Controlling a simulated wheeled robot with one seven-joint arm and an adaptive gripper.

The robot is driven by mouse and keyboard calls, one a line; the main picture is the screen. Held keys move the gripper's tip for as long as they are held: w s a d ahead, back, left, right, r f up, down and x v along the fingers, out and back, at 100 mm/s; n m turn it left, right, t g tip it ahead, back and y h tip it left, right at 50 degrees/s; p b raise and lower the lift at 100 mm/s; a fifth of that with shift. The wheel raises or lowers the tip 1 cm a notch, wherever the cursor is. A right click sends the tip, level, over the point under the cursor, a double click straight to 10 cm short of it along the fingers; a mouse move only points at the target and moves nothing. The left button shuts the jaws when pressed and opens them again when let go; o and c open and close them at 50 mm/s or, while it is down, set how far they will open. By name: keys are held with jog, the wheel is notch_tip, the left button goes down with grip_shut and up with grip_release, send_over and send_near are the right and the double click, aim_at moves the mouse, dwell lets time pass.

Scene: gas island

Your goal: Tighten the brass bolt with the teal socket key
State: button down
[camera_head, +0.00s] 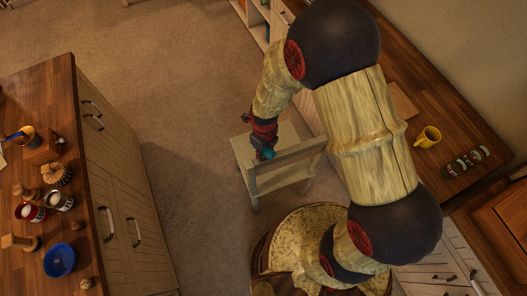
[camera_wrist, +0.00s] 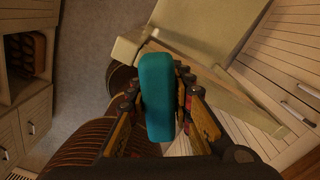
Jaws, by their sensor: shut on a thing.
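The teal socket key (camera_wrist: 157,100) shows in the wrist view as a rounded teal bar. My gripper (camera_wrist: 160,85) is shut on it, with fingers on both sides. In the head view the teal end (camera_head: 267,154) shows at the tip of my gripper (camera_head: 262,147). The gripper hangs over or in front of a pale stool-like piece of furniture, away from both counters; its exact height is unclear. The key's working end is hidden. I cannot make out the brass bolt in either view.
A pale chair or step stool (camera_head: 282,178) stands beneath the gripper. The left wooden counter (camera_head: 45,90) holds a blue bowl (camera_head: 60,260), a red mug (camera_head: 30,212) and small wooden items. The right counter (camera_head: 450,115) holds a yellow mug (camera_head: 428,137). Open floor (camera_head: 185,150) lies between.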

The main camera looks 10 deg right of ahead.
jog(key=c, duration=1.5)
grip_release()
notch_tip(320, 180, up, 12)
